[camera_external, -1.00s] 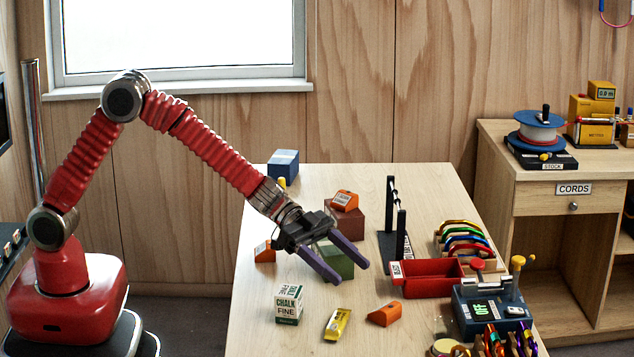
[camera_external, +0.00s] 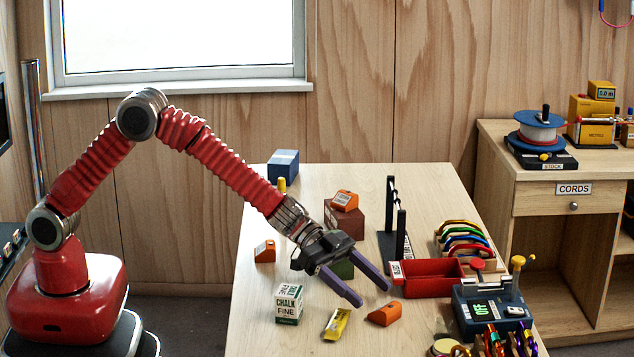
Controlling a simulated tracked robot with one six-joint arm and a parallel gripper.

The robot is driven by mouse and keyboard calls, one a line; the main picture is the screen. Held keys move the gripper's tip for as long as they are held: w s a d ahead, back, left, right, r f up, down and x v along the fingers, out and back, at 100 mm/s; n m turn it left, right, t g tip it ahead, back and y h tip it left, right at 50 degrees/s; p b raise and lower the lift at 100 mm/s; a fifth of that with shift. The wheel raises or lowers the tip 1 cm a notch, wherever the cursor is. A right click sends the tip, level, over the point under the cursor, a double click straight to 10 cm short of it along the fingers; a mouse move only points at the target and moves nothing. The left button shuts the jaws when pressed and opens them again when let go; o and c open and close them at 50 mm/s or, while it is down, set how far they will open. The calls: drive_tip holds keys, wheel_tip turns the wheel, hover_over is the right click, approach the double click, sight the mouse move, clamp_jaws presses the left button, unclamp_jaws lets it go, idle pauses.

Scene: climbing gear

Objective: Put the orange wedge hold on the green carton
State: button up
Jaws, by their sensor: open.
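Three orange wedge holds show. One orange wedge hold (camera_external: 384,313) lies on the table near the front, just below my gripper's fingertips. A second orange wedge (camera_external: 265,251) stands on the table at the left. A third orange wedge (camera_external: 344,200) sits on top of a brown-red carton (camera_external: 345,221). The green carton (camera_external: 343,269) stands mid-table, mostly hidden behind my gripper. My gripper (camera_external: 367,293) is open and empty, its two purple fingers pointing down and right, above the table and short of the front wedge.
A red tray (camera_external: 428,279), a black rack (camera_external: 397,225) and a blue device (camera_external: 492,310) stand to the right. A blue box (camera_external: 283,163) is at the back left.

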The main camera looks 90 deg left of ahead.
sight(384, 306)
drive_tip(key=shift+x, duration=1)
drive_tip(key=shift+x, duration=2.6)
drive_tip(key=shift+s+d+r, duration=0.1)
drive_tip(key=shift+s+d, duration=0.05)
drive_tip(key=shift+d, duration=0.05)
drive_tip(key=c, duration=1.2)
drive_tip(key=shift+c, duration=0.3)
wheel_tip(384, 306, up, 10)
